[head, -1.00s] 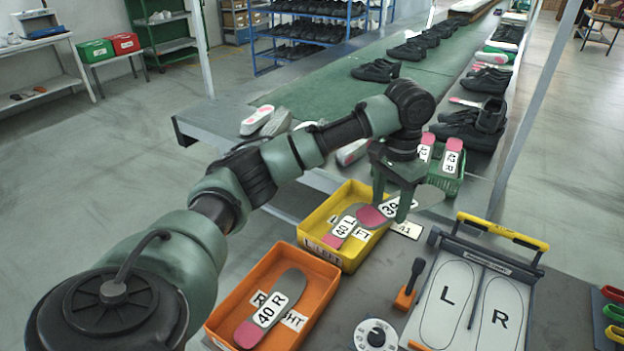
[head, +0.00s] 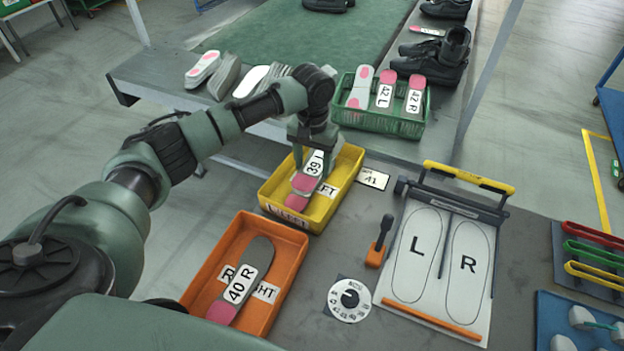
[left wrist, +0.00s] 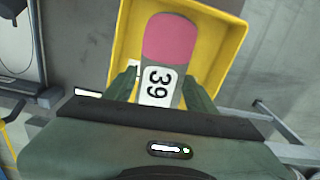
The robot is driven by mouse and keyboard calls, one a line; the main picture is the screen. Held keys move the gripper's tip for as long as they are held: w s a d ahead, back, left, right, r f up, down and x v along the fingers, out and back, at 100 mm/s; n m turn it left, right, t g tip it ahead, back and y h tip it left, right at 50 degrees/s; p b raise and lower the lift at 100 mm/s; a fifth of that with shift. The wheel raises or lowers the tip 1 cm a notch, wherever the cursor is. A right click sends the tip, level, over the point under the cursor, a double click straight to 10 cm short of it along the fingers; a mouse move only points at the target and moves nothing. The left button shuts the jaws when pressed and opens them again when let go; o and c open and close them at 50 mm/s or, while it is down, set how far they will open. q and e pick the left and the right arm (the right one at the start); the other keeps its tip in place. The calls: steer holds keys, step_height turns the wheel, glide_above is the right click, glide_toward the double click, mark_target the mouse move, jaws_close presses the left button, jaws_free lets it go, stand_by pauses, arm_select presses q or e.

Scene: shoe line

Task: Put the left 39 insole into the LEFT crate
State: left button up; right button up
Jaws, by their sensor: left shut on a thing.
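The 39 insole (head: 304,182), grey with a pink heel and a white label, is held between the fingers of my left gripper (head: 314,161). The left wrist view shows the insole (left wrist: 170,40) pinched from both sides. It is over the yellow LEFT crate (head: 350,165), lined up roughly along its length; its height above the crate floor is hard to tell. Another pink-heeled insole (head: 296,202) lies in that crate, mostly hidden under the 39 insole. The crate wall (left wrist: 228,28) surrounds the held insole in the left wrist view. My right gripper is not in view.
The orange RIGHT crate (head: 203,272) holds a 40 R insole (head: 251,270). A green basket (head: 347,113) with several insoles stands behind the yellow crate. A sizing board (head: 450,265), an orange-based lever (head: 376,255) and a dial (head: 349,299) stand to the right.

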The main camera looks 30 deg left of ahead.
arm_select(q)
steer(key=shift+f, duration=3.5)
steer(key=shift+f, duration=0.1)
steer(key=shift+f, duration=0.5)
steer(key=o, duration=1.3)
steer(key=shift+o, duration=0.2)
steer(key=shift+r, duration=0.1)
step_height(320, 180, up, 13)
steer(key=shift+r+b, duration=0.1)
steer(key=shift+b, duration=0.4)
